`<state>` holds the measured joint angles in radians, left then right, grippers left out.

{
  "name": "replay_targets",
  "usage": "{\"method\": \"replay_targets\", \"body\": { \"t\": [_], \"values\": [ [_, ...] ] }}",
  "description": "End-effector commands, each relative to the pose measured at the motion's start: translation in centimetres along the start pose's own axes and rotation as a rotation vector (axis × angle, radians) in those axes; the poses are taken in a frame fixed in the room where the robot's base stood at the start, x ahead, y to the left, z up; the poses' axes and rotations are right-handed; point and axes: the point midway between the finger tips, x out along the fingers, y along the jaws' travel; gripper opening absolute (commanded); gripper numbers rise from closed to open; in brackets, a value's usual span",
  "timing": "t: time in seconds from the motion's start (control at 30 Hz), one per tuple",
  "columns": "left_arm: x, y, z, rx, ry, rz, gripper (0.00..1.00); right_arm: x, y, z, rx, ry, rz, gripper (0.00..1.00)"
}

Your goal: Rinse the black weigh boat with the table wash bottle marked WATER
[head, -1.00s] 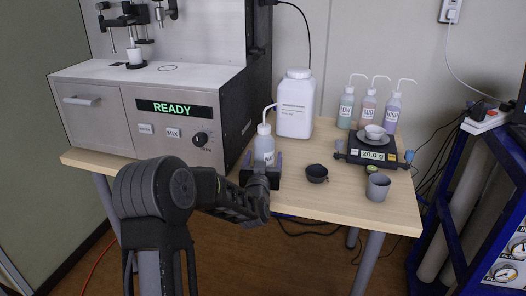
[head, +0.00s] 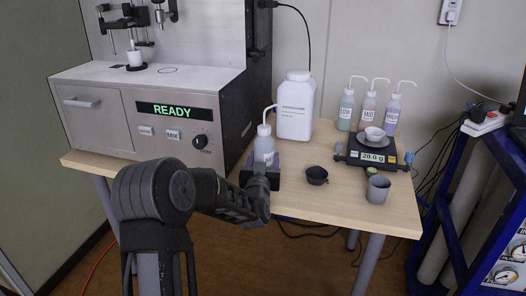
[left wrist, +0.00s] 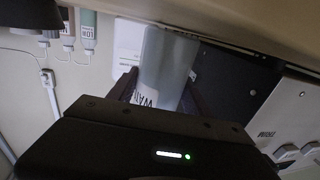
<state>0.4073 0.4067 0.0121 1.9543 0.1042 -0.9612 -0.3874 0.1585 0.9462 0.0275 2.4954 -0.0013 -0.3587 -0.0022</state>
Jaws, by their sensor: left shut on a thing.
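A pale wash bottle (head: 264,145) with a white cap and bent spout stands upright near the table's front, left of middle. In the left wrist view its label (left wrist: 145,99) reads partly "WAT". My left gripper (head: 261,170) is shut on the bottle's body from the front; the gripper hides its lower part. In the left wrist view the bottle (left wrist: 165,65) sits between the fingers. The black weigh boat (head: 317,175) rests on the table just right of the gripper, apart from it. Its inside is not clear to see. My right gripper is not in view.
The analyser (head: 110,110) with a READY display stands left. A large white bottle (head: 295,105) is behind. A scale (head: 372,157) reading 20.0 g carries a white dish (head: 375,133). A grey cup (head: 378,188) stands at front right. Several labelled wash bottles (head: 369,110) stand at the back.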

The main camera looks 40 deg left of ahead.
Motion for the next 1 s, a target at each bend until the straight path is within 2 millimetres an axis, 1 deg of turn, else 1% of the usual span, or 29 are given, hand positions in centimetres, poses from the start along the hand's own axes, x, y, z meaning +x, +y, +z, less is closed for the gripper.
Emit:
{"method": "replay_targets", "body": {
  "t": [0.03, 0.1, 0.33, 0.87, 0.93, 1.0],
  "values": [
    [0.0, 0.0, -0.7, 0.000, 0.005, 0.000, 0.35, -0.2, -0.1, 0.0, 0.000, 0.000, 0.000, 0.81],
    [0.0, 0.0, -1.2, -0.001, 0.006, 0.000, 0.35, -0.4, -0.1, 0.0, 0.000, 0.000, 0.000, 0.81],
    [0.0, 0.0, -2.4, -0.001, 0.005, 0.000, 0.35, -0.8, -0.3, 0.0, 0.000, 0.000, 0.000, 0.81],
    [0.0, 0.0, -3.0, 0.013, -0.008, -0.001, 0.35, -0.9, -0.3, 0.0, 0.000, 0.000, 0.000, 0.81],
    [0.0, -0.1, -3.8, 0.030, -0.027, -0.002, 0.35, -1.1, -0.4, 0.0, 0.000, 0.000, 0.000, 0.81],
    [0.0, -0.3, -5.4, 0.049, -0.050, -0.005, 0.35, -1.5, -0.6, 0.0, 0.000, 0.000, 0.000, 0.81]
  ]
}}
